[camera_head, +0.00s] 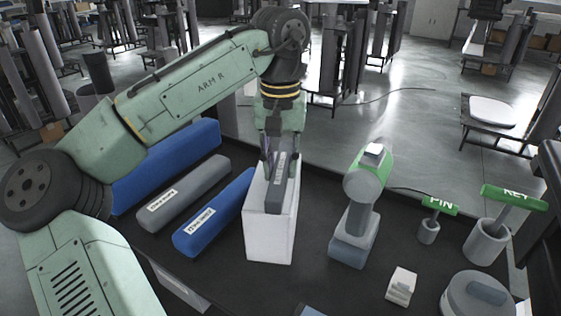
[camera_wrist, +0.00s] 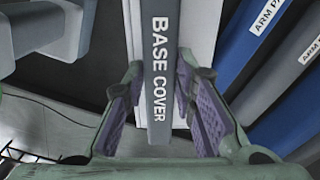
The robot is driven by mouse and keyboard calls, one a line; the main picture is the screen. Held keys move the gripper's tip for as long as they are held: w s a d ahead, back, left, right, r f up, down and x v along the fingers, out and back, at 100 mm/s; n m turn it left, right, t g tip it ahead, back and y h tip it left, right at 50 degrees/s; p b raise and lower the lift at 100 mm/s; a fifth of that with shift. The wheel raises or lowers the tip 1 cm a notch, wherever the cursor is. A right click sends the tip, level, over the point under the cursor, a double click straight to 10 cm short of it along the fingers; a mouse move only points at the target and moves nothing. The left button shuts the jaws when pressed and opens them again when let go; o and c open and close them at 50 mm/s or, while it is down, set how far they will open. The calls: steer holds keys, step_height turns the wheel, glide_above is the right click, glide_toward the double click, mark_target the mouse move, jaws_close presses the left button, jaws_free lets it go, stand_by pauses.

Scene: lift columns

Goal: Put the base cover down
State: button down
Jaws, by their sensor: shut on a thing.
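The base cover is a long grey bar with a white "BASE COVER" label. In the wrist view the base cover (camera_wrist: 160,60) runs up between the purple pads of my gripper (camera_wrist: 163,112). In the head view the base cover (camera_head: 275,190) is over the top of a white box (camera_head: 268,236), with my gripper (camera_head: 280,152) pointing down at its far end. My gripper is shut on the base cover. I cannot tell whether the cover's underside touches the box. The fingers partly hide its far end.
Blue bars (camera_head: 215,212) and a grey bar (camera_head: 183,190) lie left of the box on the dark table (camera_head: 330,290). A green-and-grey power tool (camera_head: 367,185) stands close on the right. Further right are the green "PIN" tool (camera_head: 438,206) and "KEY" tool (camera_head: 515,197) in holders.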

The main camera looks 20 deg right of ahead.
steer(key=shift+f, duration=0.1)
steer(key=c, duration=1.3)
jaws_free()
step_height(320, 180, up, 12)
steer(key=shift+r+p, duration=0.15)
steer(key=shift+p, duration=0.25)
